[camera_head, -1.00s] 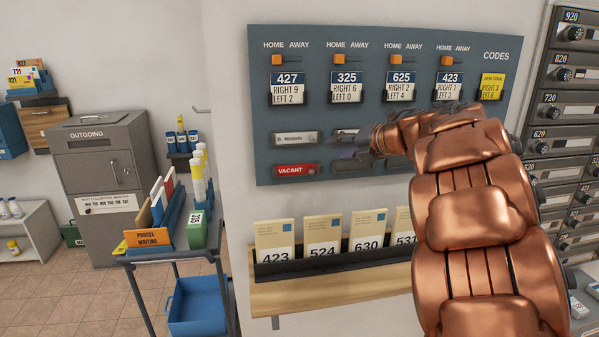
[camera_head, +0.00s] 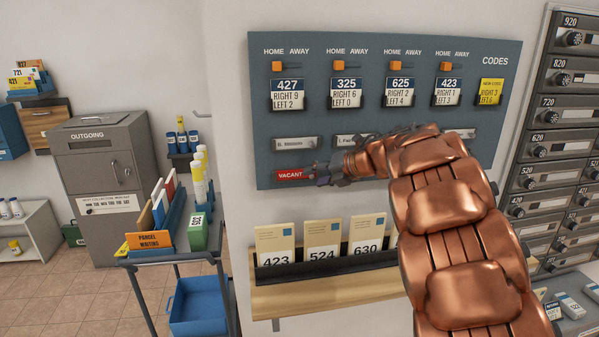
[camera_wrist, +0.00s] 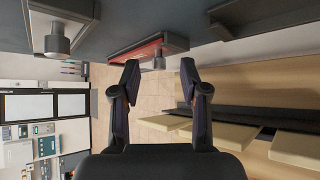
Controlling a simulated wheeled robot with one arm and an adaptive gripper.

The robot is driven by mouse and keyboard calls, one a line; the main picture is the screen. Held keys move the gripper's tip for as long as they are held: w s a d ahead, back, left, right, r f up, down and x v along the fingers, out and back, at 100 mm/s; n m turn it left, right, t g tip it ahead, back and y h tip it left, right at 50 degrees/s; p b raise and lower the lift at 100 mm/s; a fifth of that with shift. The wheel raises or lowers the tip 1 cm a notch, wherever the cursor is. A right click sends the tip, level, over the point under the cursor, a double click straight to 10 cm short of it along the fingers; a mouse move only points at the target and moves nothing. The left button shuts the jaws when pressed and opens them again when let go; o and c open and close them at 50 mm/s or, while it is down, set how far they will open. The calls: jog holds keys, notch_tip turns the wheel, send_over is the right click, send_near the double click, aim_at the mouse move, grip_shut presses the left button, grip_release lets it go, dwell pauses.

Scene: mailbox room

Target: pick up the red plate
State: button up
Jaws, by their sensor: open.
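The red plate (camera_head: 290,175), marked VACANT, is mounted low on the left of the blue-grey wall panel. In the wrist view the red plate (camera_wrist: 150,47) shows edge-on, with a grey knob on it, just beyond and above my fingertips. My gripper (camera_head: 318,176) is at the right end of the plate in the head view and partly covers that end. In the wrist view my gripper (camera_wrist: 158,75) has its two fingers apart with nothing between them. I cannot tell whether a finger touches the plate.
The blue-grey panel (camera_head: 375,75) carries number cards and orange sliders. A white name plate (camera_head: 296,143) sits just above the red one. Below, a wooden shelf (camera_head: 330,296) holds numbered cards. A parcel cart (camera_head: 185,254) stands to the left.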

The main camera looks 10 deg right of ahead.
jog(key=shift+w+a+f, duration=0.15)
jog(key=shift+w, duration=0.05)
grip_shut()
dwell(0.3)
